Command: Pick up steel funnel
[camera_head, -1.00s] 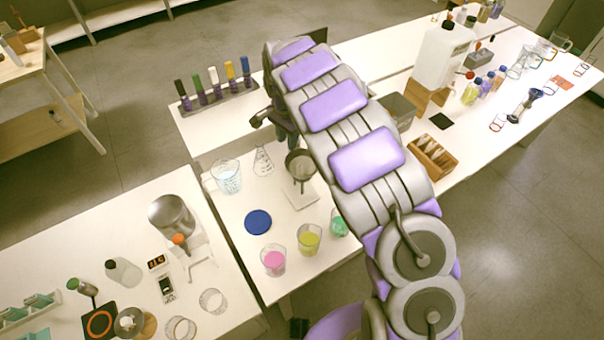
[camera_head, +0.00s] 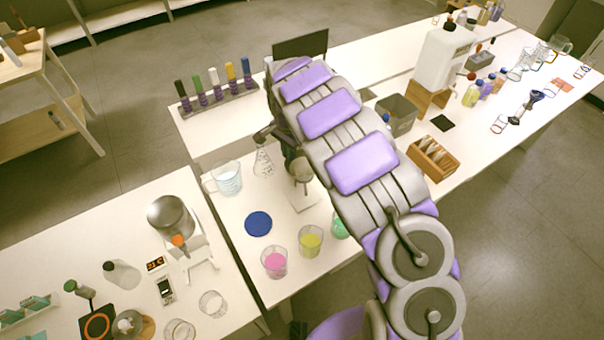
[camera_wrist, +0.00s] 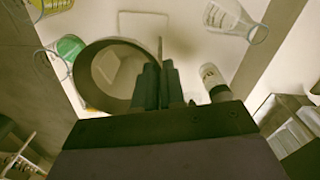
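The steel funnel (camera_head: 301,168) shows in the head view above a white square base (camera_head: 303,196), partly hidden by my arm. In the wrist view its round rim (camera_wrist: 84,88) is large and close, left of the fingers. My gripper (camera_wrist: 160,72) has its two dark fingers close together at the right side of this rim. A thin edge shows between the fingertips, and they look shut on the funnel's wall. I cannot tell whether the funnel still rests on its support. In the head view my arm hides most of the gripper (camera_head: 290,150).
A flask (camera_head: 263,162) and a beaker (camera_head: 228,180) stand left of the funnel. Beakers of pink (camera_head: 274,263), yellow (camera_head: 310,241) and green (camera_head: 340,226) liquid stand in front. A blue disc (camera_head: 258,223) lies between. A marker rack (camera_head: 220,98) stands behind.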

